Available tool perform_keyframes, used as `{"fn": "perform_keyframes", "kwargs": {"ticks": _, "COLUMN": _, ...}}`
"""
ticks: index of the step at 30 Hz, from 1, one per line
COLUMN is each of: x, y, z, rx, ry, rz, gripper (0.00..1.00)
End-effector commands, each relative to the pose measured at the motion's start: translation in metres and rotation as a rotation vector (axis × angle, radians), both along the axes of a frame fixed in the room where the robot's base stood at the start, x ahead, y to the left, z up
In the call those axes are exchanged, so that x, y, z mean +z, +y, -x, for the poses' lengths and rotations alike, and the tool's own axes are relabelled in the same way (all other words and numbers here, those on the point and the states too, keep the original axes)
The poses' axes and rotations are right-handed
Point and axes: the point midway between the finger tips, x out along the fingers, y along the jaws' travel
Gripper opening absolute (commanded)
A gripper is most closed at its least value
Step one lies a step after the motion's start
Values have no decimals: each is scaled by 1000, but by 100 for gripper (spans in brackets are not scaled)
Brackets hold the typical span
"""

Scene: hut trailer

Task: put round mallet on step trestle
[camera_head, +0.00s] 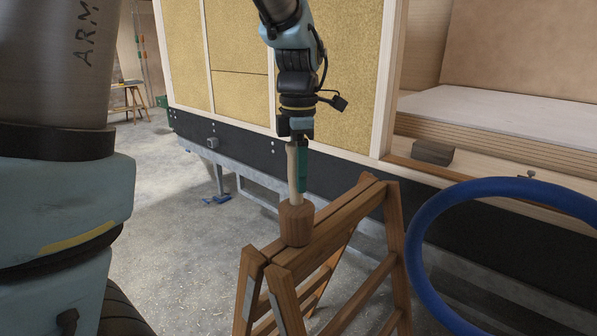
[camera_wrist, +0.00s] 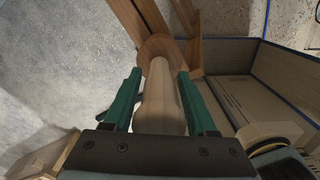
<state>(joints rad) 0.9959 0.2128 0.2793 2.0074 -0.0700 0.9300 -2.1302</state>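The round mallet has a brown wooden head (camera_head: 296,222) and a pale handle (camera_head: 293,172). It stands upright, head down, on the top beam of the wooden step trestle (camera_head: 345,212), near its near end. My gripper (camera_head: 301,185) points down over the handle. In the wrist view my gripper (camera_wrist: 159,78) has one green finger on each side of the handle (camera_wrist: 160,105), with narrow gaps showing, so it looks open around it. The mallet head (camera_wrist: 160,47) rests against the trestle beam (camera_wrist: 143,20) beyond the fingertips.
A blue hoop (camera_head: 425,225) stands close on the right of the trestle. Behind is the trailer wall (camera_head: 235,85) with its dark lower edge and metal frame. A dark block (camera_head: 433,152) lies on the trailer sill. Concrete floor (camera_head: 165,225) to the left is free.

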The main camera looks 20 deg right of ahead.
Motion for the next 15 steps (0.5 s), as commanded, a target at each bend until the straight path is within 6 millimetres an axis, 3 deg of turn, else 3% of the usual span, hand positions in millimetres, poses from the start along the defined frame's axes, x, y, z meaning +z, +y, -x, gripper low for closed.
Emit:
{"fn": "perform_keyframes", "kwargs": {"ticks": 5, "x": 0, "y": 0, "z": 0, "rx": 0, "ry": 0, "rz": 0, "gripper": 79}}
{"fn": "perform_keyframes", "kwargs": {"ticks": 15, "x": 5, "y": 0, "z": 0, "rx": 0, "ry": -2, "rz": 2, "gripper": 79}}
